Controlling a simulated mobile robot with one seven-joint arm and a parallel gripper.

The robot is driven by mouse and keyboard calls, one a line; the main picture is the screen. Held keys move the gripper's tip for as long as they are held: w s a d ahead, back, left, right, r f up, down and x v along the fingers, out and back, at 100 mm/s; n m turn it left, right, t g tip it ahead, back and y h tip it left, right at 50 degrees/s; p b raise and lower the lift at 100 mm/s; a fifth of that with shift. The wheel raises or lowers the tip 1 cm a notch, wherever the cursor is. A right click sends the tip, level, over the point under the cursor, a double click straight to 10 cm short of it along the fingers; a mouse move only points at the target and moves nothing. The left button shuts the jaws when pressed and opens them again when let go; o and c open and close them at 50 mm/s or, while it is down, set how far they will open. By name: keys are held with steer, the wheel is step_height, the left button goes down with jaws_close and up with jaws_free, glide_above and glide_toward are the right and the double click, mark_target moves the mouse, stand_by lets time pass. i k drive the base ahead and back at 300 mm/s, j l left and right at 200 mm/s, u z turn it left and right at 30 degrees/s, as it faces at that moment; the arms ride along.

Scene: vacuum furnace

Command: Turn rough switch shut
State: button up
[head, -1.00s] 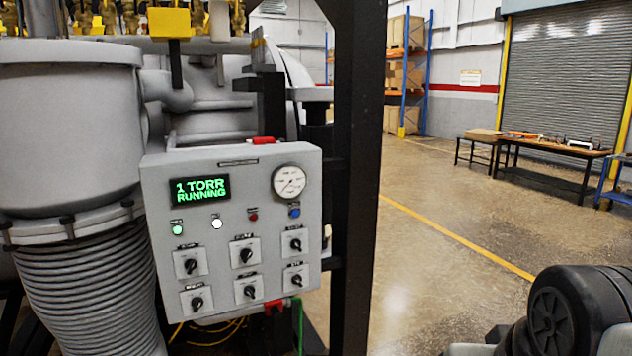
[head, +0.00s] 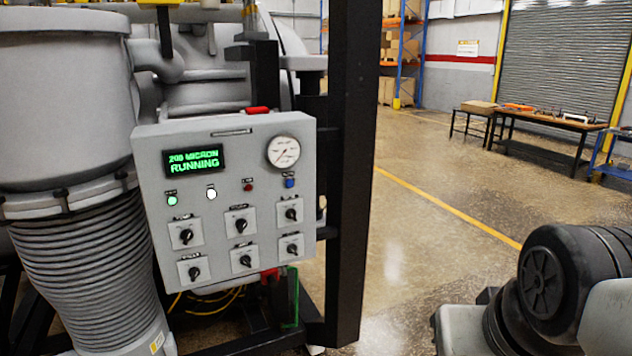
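The grey control panel (head: 225,262) is in the left half of the head view. It carries several black rotary switches in two rows, such as the upper left switch (head: 186,236), the upper middle switch (head: 240,225) and the lower left switch (head: 193,272). Their labels are too small to read, so I cannot tell which is the rough switch. The green display (head: 195,161) reads "200 MICRON RUNNING". A round gauge (head: 283,152) is at the panel's upper right. Part of my arm shows at the lower right, apart from the panel. My gripper is not in view.
A grey vessel (head: 62,110) with a ribbed bellows (head: 88,270) stands left of the panel. A black upright post (head: 347,180) stands just right of it. The floor (head: 405,270) right of the post is open. A workbench (head: 550,120) stands far back right.

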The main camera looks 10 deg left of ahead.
mark_target(241, 223)
steer(key=j+z, duration=0.3)
steer(key=j, duration=0.35)
steer(key=k+j+z, duration=0.15)
steer(key=j+z, duration=0.15)
steer(key=j, duration=0.35)
